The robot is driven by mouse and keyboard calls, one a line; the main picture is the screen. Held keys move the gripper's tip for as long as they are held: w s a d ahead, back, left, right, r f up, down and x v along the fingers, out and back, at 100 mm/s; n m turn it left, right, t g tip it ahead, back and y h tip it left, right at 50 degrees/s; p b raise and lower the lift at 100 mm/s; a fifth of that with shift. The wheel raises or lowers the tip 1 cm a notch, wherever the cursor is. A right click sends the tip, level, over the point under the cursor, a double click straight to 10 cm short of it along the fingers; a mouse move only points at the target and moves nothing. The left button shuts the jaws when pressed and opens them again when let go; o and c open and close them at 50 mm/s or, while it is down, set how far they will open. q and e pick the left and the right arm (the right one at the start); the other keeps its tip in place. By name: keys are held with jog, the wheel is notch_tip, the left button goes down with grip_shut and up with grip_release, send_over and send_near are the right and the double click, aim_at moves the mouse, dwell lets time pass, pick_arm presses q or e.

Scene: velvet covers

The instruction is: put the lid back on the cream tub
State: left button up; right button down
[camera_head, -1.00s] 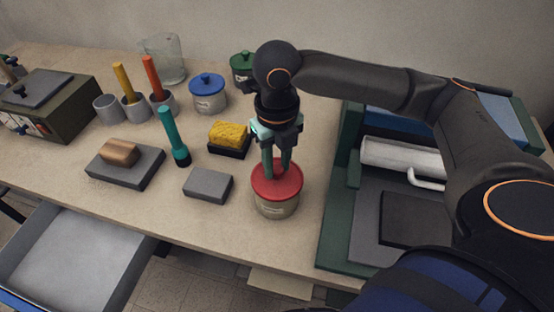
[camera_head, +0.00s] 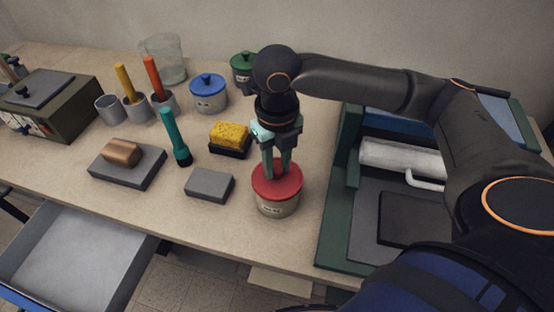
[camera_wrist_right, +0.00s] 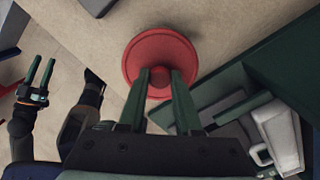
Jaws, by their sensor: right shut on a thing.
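The cream tub (camera_head: 278,207) with a small label stands upright near the front edge of the table. Its red lid (camera_head: 264,183) lies level over the tub's mouth; I cannot tell whether it is fully seated. My right gripper (camera_head: 277,172) points straight down at the lid's middle and is shut on its knob. In the right wrist view the red lid (camera_wrist_right: 160,48) shows as a disc, with the knob between the fingers of my right gripper (camera_wrist_right: 160,76); the tub is hidden beneath it. My left gripper (camera_wrist_right: 39,78) shows at the left there, open and empty.
A grey block (camera_head: 209,185) lies left of the tub, with a yellow sponge (camera_head: 230,133) behind it. A blue-lidded tub (camera_head: 208,94) is behind. A green-framed station (camera_head: 333,235) stands right. An open drawer (camera_head: 75,255) is at front left.

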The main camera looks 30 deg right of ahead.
jog(key=p, duration=0.3)
jog(key=shift+f, duration=0.2)
dwell(2.9)
jog(key=c, duration=0.5)
grip_release()
jog(key=shift+o, duration=0.2)
jog(key=o, duration=0.4)
